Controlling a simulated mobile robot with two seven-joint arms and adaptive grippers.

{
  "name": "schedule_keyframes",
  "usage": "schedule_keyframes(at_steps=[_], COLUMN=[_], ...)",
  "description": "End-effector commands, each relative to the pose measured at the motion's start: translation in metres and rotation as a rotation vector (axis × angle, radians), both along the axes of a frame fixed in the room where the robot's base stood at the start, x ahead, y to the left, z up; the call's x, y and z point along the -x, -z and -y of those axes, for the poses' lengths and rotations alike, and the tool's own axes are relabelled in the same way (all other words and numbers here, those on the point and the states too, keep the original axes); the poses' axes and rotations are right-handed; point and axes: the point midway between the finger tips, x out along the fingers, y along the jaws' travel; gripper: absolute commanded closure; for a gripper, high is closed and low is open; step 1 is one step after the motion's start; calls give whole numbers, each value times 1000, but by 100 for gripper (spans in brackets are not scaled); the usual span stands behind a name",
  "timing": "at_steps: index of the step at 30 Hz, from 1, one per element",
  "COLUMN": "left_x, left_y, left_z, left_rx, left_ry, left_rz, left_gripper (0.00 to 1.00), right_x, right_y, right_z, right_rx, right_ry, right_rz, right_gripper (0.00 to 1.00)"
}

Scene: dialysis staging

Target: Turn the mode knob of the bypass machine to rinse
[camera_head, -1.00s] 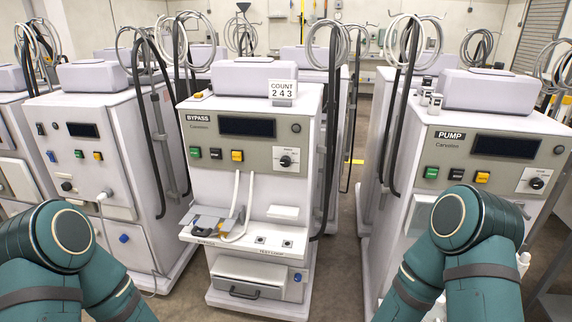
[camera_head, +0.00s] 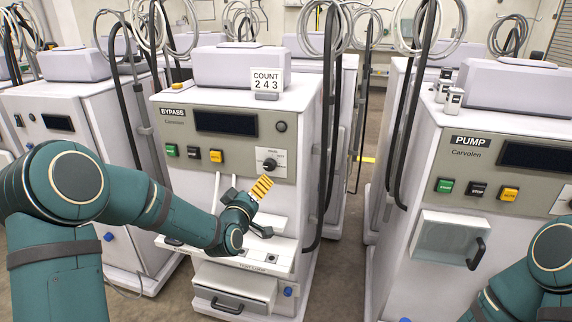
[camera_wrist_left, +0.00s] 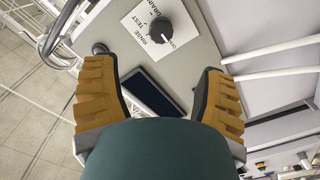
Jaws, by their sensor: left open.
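The bypass machine (camera_head: 180,95) stands at centre left with a "BYPASS" label. Its black mode knob (camera_head: 269,164) is on a white plate at the right of the front panel. My left gripper (camera_head: 261,188) is just below and in front of the knob, apart from it. In the left wrist view the knob (camera_wrist_left: 161,28) lies ahead, beyond the open, empty fingers (camera_wrist_left: 158,80).
Green, black and yellow buttons (camera_head: 195,153) sit left of the knob. White tubes and a shelf (camera_head: 278,253) are below it. A black hose (camera_head: 325,140) runs down the machine's right side. The pump machine (camera_head: 505,135) stands to the right.

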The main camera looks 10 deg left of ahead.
Motion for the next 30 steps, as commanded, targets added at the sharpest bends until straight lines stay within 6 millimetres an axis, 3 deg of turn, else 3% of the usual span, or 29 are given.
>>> schedule_keyframes(at_steps=[5,21,30], left_x=[-20,-113,-134], left_y=[0,2,1], left_z=[2,5,6], left_rx=[0,0,-1], left_ry=[1,1,1], left_rz=[1,-2,-3], left_gripper=[28,28,28], right_x=[0,-1,-2], right_y=[1,7,9], right_z=[0,0,0], right_rx=[-1,1,1], right_ry=[-1,0,0], right_rz=[0,4,4], right_gripper=[53,53,53])
